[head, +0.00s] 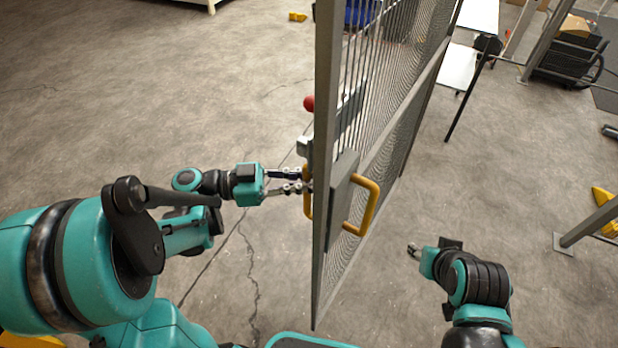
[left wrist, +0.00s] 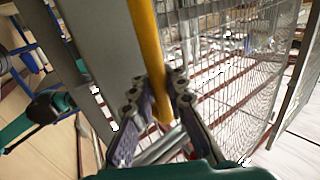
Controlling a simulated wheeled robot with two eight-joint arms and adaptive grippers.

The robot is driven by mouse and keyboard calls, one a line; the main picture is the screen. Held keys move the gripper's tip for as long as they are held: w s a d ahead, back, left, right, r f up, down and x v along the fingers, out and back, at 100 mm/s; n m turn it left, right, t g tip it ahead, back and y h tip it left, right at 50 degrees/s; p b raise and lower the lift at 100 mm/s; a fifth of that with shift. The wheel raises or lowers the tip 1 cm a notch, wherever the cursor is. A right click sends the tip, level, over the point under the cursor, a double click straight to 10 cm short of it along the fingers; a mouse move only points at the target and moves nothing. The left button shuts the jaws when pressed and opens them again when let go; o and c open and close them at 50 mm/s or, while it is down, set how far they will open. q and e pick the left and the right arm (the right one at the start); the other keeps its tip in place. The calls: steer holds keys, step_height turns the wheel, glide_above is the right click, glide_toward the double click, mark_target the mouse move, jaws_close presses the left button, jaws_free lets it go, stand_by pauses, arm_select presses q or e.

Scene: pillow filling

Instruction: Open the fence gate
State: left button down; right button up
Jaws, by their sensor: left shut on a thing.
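The fence gate (head: 385,135) is a grey metal frame with wire mesh, standing edge-on in front of me in the head view. A yellow handle (head: 372,205) sticks out on its right side from a grey lock box (head: 342,190). Another yellow handle (head: 307,192) is on its left side; it also shows in the left wrist view (left wrist: 146,50). My left gripper (head: 304,181) is shut on this left-side handle, its fingers on both sides of the bar. My right gripper (head: 412,249) is low at the right, away from the gate; its fingers are too small to judge.
A red knob (head: 309,103) sits on the gate's left side above the handle. White tables (head: 458,68) stand behind the gate to the right. A grey post (head: 592,222) with a foot plate is at far right. The floor left of the gate is clear.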

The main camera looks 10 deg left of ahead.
arm_select(q)
steer(key=shift+s+d+f, duration=0.1)
steer(key=shift+s, duration=0.05)
steer(key=c, duration=1.7)
jaws_free()
steer(key=shift+o, duration=1)
steer(key=shift+s, duration=0.1)
steer(key=v, duration=0.7)
steer(key=shift+a, duration=0.4)
